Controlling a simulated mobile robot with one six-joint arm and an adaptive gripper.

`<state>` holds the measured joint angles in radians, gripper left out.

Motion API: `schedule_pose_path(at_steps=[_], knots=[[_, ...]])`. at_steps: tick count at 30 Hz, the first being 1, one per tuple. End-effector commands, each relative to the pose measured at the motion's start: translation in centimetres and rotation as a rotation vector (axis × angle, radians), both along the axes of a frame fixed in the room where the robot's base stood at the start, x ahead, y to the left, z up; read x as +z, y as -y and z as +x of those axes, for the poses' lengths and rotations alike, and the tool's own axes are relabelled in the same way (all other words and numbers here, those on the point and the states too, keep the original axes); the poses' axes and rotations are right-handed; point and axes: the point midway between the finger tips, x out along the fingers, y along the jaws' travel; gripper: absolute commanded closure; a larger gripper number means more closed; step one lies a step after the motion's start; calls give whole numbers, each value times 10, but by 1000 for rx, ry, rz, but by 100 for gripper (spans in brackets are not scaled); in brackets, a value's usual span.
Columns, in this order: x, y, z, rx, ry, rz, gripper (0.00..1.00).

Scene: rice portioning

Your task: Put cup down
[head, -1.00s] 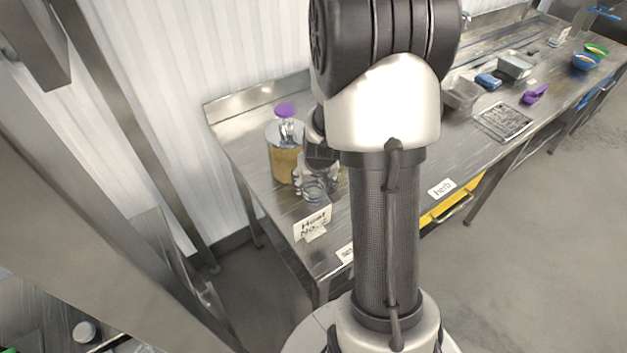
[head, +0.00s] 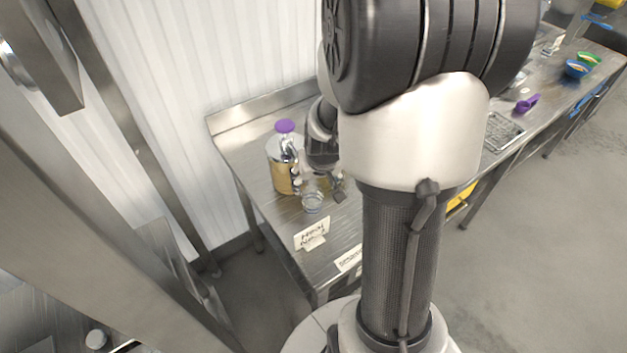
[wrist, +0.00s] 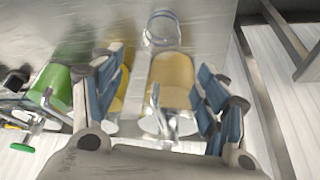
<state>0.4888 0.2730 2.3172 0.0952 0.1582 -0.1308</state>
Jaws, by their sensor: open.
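A small clear cup (head: 312,202) stands on the steel table near its left end, in front of a pump jar. In the wrist view the cup (wrist: 162,28) appears beyond my fingertips, clear of both fingers. My gripper (head: 318,188) is just behind the cup in the head view, partly hidden by my arm. In the wrist view my gripper (wrist: 162,65) is open, its blue-padded fingers spread with nothing held between them.
A jar with amber contents and a purple-topped pump (head: 281,172) stands close to the gripper's left; in the wrist view this jar (wrist: 172,78) shows between the fingers. Paper labels (head: 312,235) lie along the front edge. Bowls (head: 578,68) stand far right.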

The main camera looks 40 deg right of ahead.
Motion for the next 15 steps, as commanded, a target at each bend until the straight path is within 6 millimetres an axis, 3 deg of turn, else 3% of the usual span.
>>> schedule_pose_path(at_steps=[1,9,11,15], knots=[[10,-1,-3,-1,2,-1,33],[35,-12,-11,13,3,0,33],[47,-23,-12,36,7,-1,33],[93,-70,-26,127,20,-1,33]])
